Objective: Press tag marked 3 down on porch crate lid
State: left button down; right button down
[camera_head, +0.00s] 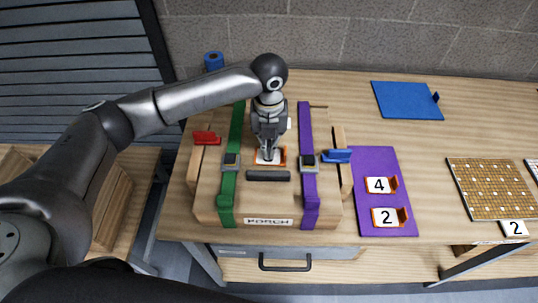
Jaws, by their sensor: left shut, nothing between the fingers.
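The porch crate (207,204) stands on the wooden table, its front plate reading PORCH. A green strap (228,190) and a purple strap (312,190) run over its lid. My left gripper (267,158) is shut and points down onto a white tag with an orange edge (262,158) on the lid, between the straps. The fingers cover most of that tag's face, so I cannot read its number. I cannot tell whether the fingertips touch it. My right gripper is not in view.
A purple mat (377,160) right of the crate holds orange-backed tags marked 4 (378,185) and 2 (384,217). A blue board (405,98) lies at the back right. A tan mosaic panel (490,188) lies at the right. A blue roll (214,61) stands behind the crate.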

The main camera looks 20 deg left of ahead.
pick_arm(q)
jog(key=shift+f, duration=1.05)
jog(key=shift+r, duration=0.1)
notch_tip(320, 180, up, 8)
jog(key=p, duration=0.7)
dwell(0.4)
dwell(0.4)
